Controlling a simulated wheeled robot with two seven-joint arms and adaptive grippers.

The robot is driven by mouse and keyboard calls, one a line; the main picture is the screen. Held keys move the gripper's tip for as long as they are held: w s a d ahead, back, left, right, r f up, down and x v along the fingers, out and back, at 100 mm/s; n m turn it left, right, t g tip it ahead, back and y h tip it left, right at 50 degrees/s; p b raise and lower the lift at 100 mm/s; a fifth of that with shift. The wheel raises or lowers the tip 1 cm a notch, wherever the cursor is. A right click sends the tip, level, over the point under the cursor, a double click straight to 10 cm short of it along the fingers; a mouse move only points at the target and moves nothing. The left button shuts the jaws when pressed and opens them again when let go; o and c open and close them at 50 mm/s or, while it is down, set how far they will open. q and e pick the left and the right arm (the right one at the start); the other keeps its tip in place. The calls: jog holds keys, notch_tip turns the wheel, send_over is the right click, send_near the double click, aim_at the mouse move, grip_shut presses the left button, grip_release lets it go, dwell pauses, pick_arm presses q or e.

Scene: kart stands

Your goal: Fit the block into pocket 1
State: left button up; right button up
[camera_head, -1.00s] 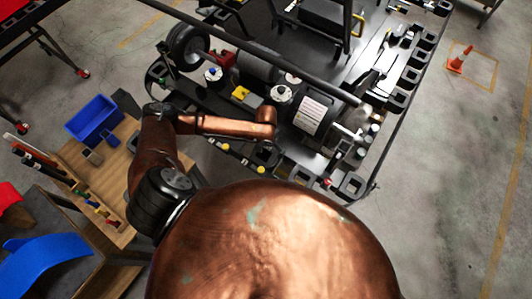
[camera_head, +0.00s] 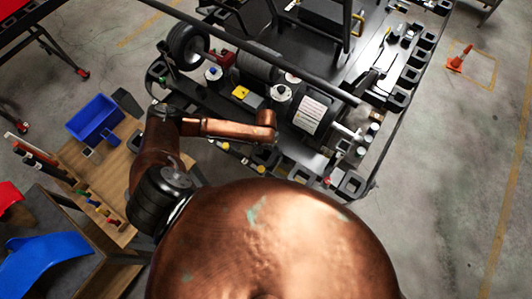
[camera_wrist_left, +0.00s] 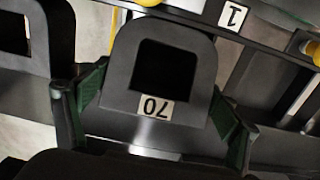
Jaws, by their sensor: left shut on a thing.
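My left gripper (camera_wrist_left: 157,103) is shut on the block, its green-padded fingers against both sides. A label with the number 1 (camera_wrist_left: 231,16) sits on a dark rail just up and right of the block. I cannot tell whether the block is inside the pocket or above it. In the head view, my copper left arm reaches over the near edge of the kart stand (camera_head: 310,165), and the block is not clear there. My right gripper is not in view.
Another dark frame with an opening (camera_wrist_left: 42,38) is left of the block. Yellow knobs (camera_wrist_left: 312,50) line the rail. A wooden bench (camera_head: 75,155) with a blue bin (camera_head: 112,116) stands left. An orange cone (camera_head: 458,60) is on the floor at right.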

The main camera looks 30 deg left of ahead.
pick_arm(q)
jog(key=c, duration=0.7)
